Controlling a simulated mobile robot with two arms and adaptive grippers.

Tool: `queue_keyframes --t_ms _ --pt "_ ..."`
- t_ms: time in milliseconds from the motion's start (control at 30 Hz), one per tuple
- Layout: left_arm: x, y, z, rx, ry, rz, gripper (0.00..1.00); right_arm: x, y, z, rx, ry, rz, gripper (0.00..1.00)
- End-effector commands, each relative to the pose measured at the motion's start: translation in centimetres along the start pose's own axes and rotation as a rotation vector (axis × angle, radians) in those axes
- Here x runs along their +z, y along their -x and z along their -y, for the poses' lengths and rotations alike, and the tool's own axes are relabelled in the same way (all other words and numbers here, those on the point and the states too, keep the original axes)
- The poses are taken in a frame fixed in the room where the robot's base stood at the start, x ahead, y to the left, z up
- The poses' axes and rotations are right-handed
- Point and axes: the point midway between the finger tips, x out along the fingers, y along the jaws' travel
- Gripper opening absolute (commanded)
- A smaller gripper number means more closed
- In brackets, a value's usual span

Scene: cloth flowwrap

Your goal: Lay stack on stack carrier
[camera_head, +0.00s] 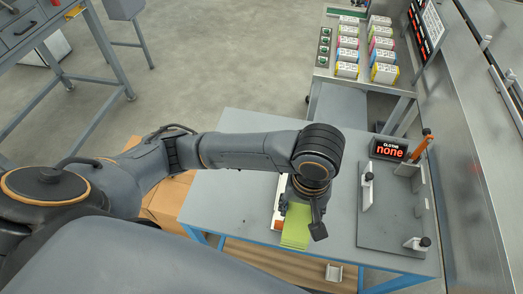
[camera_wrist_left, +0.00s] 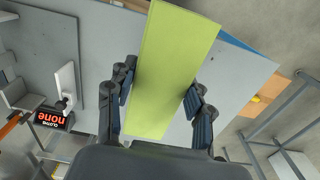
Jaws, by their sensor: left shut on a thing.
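A flat yellow-green stack (camera_head: 296,233) sticks out from beneath my left gripper (camera_head: 308,212), over the grey-blue table. In the left wrist view the stack (camera_wrist_left: 168,70) runs lengthwise between the two fingers of my left gripper (camera_wrist_left: 160,95), which is shut on it. A grey plate (camera_head: 385,232) with white upright stops and black knobs lies on the right of the table and looks like the stack carrier. It holds no stack. Its plate also shows in the left wrist view (camera_wrist_left: 48,50). My right gripper is not in view.
A display (camera_head: 389,149) reading "CLOTHS none" stands at the plate's far end, beside an orange-handled part (camera_head: 421,143). A white and orange-brown piece (camera_head: 278,212) shows beside the stack. A rack of coloured packs (camera_head: 365,45) stands farther back. Bare table (camera_head: 240,190) lies left of the gripper.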

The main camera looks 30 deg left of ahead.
Motion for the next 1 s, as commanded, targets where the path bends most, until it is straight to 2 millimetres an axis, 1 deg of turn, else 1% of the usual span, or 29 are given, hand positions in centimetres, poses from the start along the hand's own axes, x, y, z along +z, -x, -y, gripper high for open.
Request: queue_keyframes --t_ms 67,133,200,300,400,500,600,733,867,1000 --pt "-1.0 -0.8 0.2 -0.001 0.014 0.002 0.16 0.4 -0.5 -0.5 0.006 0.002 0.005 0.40" --pt "-2.4 -1.6 0.6 -0.003 0.016 0.003 0.16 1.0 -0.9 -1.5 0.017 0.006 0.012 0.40" --pt "-4.2 -2.2 1.0 -0.003 0.017 0.001 0.16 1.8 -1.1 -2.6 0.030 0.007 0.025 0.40" --pt "-6.7 -3.1 1.7 -0.005 0.016 -0.001 0.16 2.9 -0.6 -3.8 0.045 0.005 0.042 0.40" --pt "-9.1 -4.1 2.2 -0.005 0.015 -0.001 0.16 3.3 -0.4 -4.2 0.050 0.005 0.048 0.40" --pt "-10.5 -6.4 2.6 -0.005 0.012 0.002 0.16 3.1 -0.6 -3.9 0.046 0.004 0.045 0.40" --pt "-11.7 -7.9 2.8 -0.003 0.010 0.001 0.16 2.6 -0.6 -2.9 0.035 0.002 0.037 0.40" --pt "-12.6 -9.0 2.9 -0.002 0.007 0.001 0.16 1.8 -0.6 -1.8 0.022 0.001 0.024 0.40" --pt "-13.3 -9.9 3.1 -0.002 0.008 0.000 0.16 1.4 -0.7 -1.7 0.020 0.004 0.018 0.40" --pt "-13.3 -11.8 3.1 -0.003 0.006 0.001 0.16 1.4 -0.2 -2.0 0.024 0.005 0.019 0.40"
